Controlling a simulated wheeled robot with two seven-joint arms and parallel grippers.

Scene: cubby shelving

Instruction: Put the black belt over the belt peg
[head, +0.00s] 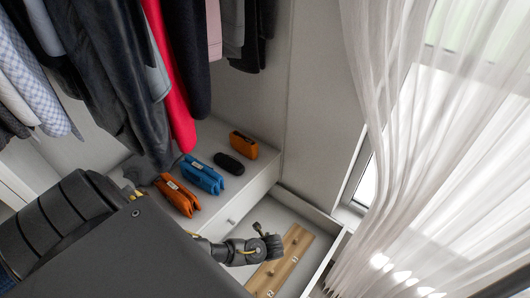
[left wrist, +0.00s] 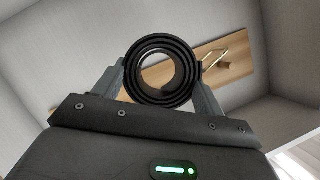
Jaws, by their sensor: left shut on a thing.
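The black belt (left wrist: 133,80) is rolled into a coil and held between the two fingers of my left gripper (left wrist: 163,85), seen end-on in the left wrist view. In the head view the left gripper (head: 258,246) with the dark coil (head: 273,247) is over the open drawer. A wooden board (head: 294,246) with small metal pegs lies in that drawer, partly hidden by the gripper. In the left wrist view a brass bent peg (left wrist: 236,48) stands on the board (left wrist: 235,68) behind and right of the belt. My right gripper is not in view.
The drawer's front wall (head: 327,262) and side edges surround the board. Clothes hang at upper left. A white curtain (head: 420,150) and window are at right.

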